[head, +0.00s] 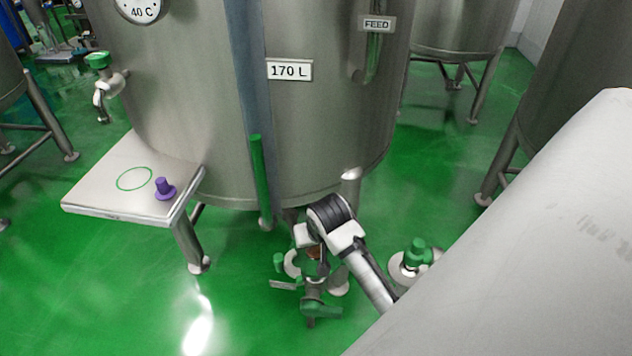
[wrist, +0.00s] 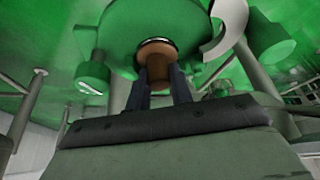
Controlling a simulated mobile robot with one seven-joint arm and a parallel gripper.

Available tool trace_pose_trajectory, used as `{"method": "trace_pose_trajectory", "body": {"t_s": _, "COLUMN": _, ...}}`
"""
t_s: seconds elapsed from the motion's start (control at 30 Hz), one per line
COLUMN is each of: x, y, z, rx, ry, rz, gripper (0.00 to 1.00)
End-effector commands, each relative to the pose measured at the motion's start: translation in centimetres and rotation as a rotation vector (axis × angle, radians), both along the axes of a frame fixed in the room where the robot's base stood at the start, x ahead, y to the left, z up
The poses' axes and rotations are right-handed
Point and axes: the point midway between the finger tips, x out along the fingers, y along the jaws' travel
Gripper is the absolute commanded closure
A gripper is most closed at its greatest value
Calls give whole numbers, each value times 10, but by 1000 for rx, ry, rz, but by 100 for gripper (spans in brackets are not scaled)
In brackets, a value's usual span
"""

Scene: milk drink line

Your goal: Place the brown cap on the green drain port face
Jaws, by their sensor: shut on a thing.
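My gripper (wrist: 158,76) is shut on the brown cap (wrist: 156,56), whose round rim and narrower stem show between the two dark fingers. A large round green face (wrist: 112,38), seemingly the drain port, lies behind the cap in the wrist view and is partly covered by it. I cannot tell whether the cap touches it. In the head view a small part of the brown cap (head: 315,252) shows by the drain fittings under the tank, beside my arm's end. My fingers and the port face are mostly hidden there.
A pale curved clamp (wrist: 230,25) is right of the cap. A green-handled valve (head: 320,309) sits low by the drain. The steel tank (head: 320,120) stands above. A side shelf (head: 105,190) holds a purple plug (head: 164,189) beside a green ring mark.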

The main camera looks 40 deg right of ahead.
Motion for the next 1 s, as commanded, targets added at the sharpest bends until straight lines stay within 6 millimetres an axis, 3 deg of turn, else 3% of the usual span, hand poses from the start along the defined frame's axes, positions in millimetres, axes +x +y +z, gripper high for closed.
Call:
{"method": "trace_pose_trajectory", "body": {"t_s": 0.07, "x": 0, "y": 0, "z": -4, "rx": 1, "ry": 0, "rz": 0, "gripper": 100}}
{"method": "trace_pose_trajectory", "body": {"t_s": 0.1, "x": 0, "y": 0, "z": -3, "rx": 0, "ry": 0, "rz": 0, "gripper": 76}}
{"method": "trace_pose_trajectory", "body": {"t_s": 0.17, "x": 0, "y": 0, "z": -3, "rx": 0, "ry": 0, "rz": 0, "gripper": 69}}
{"method": "trace_pose_trajectory", "body": {"t_s": 0.57, "x": -1, "y": 3, "z": 8, "rx": 1, "ry": -2, "rz": 4, "gripper": 69}}
{"method": "trace_pose_trajectory", "body": {"t_s": 1.0, "x": -35, "y": 17, "z": 89, "rx": -2, "ry": -2, "rz": 2, "gripper": 69}}
